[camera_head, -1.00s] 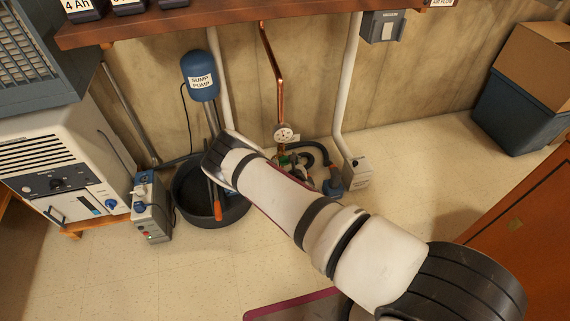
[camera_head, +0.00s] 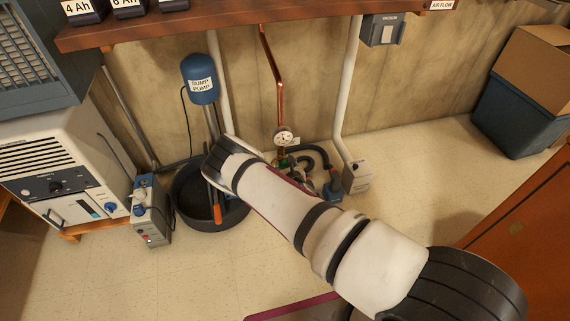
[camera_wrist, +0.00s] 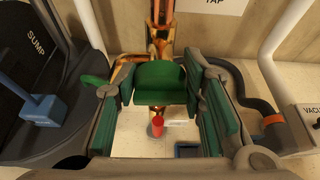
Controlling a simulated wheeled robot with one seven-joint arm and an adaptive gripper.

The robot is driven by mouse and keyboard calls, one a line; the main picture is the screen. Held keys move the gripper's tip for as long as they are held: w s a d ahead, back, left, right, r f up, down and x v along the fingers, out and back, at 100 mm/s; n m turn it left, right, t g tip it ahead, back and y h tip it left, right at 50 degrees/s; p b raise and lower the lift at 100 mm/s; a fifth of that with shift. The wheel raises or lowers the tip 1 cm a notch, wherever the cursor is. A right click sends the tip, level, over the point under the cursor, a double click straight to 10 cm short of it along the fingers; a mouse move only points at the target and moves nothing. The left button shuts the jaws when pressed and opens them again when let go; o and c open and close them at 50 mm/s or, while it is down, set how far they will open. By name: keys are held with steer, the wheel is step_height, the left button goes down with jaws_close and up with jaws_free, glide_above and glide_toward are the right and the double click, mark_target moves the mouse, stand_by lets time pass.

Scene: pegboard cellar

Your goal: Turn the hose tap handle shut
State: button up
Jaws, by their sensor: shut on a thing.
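The hose tap's green handle (camera_wrist: 160,84) is in the middle of the wrist view, in front of the copper and brass pipework (camera_wrist: 160,38). My gripper (camera_wrist: 158,72) is shut on it, with a dark finger bearing a green pad on either side. Below the handle a red piece (camera_wrist: 158,128) shows between the fingers. In the head view the tap's brass and green parts (camera_head: 283,160) show only partly under the round gauge (camera_head: 284,137). My arm hides the handle and my gripper there.
A black sump basin (camera_head: 190,205) with a blue sump pump (camera_head: 200,80) stands left of the tap. A dark hose (camera_head: 322,152) and a grey vacuum box (camera_head: 357,177) stand to the right. A wooden shelf (camera_head: 235,22) overhangs the wall.

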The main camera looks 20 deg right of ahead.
steer(key=shift+a+n+h+p, duration=0.1)
steer(key=shift+n+h+p, duration=0.3)
steer(key=shift+n+h, duration=0.5)
steer(key=n+h, duration=0.1)
steer(key=n+b, duration=0.1)
steer(key=n, duration=0.1)
steer(key=shift+f+n+t+h, duration=0.15)
steer(key=shift+n+t+h, duration=0.15)
steer(key=shift+h, duration=0.1)
steer(key=n+b, duration=0.1)
steer(key=n+h+b, duration=0.1)
steer(key=n+b, duration=0.1)
steer(key=shift+a+f+t+h, duration=0.15)
steer(key=shift+t+h, duration=0.15)
steer(key=shift+t, duration=0.1)
steer(key=n+b, duration=0.1)
steer(key=n, duration=0.1)
steer(key=n+t+h+b, duration=0.1)
steer(key=n+b, duration=0.1)
steer(key=shift+n+h+b, duration=0.3)
steer(key=shift+t, duration=0.3)
steer(key=o, duration=1.1)
steer(key=shift+o, duration=0.2)
